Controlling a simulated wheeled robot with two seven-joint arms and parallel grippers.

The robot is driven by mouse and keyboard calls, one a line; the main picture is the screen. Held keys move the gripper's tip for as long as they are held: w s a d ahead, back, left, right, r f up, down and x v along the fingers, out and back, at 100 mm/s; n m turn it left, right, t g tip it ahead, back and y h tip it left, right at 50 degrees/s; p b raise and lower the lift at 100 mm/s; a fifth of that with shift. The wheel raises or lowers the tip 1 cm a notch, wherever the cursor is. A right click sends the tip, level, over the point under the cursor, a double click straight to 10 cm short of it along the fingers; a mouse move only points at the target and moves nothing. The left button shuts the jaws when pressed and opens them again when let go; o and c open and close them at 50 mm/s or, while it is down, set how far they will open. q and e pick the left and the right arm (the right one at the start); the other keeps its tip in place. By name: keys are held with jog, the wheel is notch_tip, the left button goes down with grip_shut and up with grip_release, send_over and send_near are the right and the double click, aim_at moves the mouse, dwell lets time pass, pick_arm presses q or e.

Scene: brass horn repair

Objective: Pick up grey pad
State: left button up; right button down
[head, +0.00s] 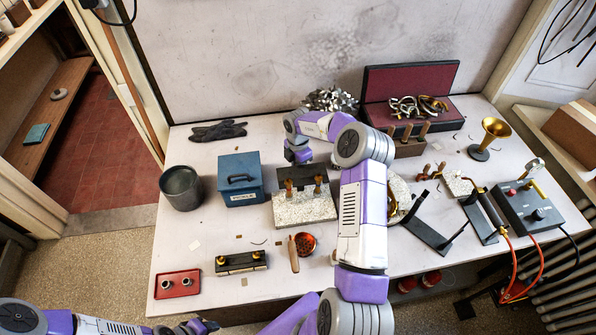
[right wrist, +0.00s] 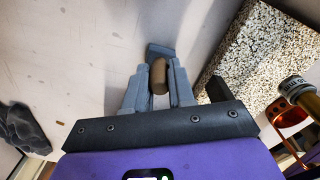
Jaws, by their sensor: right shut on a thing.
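My right gripper (right wrist: 158,80) shows in the right wrist view, its two grey fingers shut on a short brown cylindrical piece (right wrist: 159,76). A grey block (right wrist: 160,49) shows just beyond that piece, at the fingertips. I cannot tell whether the block is joined to it or is the grey pad. In the head view my right arm reaches over the bench to the back, its wrist above the area behind the speckled stone block (head: 305,208); its fingers are not clear there. My left gripper (head: 203,326) is low at the bottom edge, partly cut off, its jaws unclear.
The blue box (head: 240,190) and dark pot (head: 181,188) stand left of the stone block. Dark gloves (head: 218,131) lie at the back left. A burgundy-lined case (head: 410,85) and brass horn bell (head: 494,130) are at right. The bench's front left holds a red tray (head: 177,293).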

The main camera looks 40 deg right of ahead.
notch_tip(320, 180, up, 10)
jog(key=shift+r+p, duration=0.1)
jog(key=shift+p, duration=0.55)
dwell(0.8)
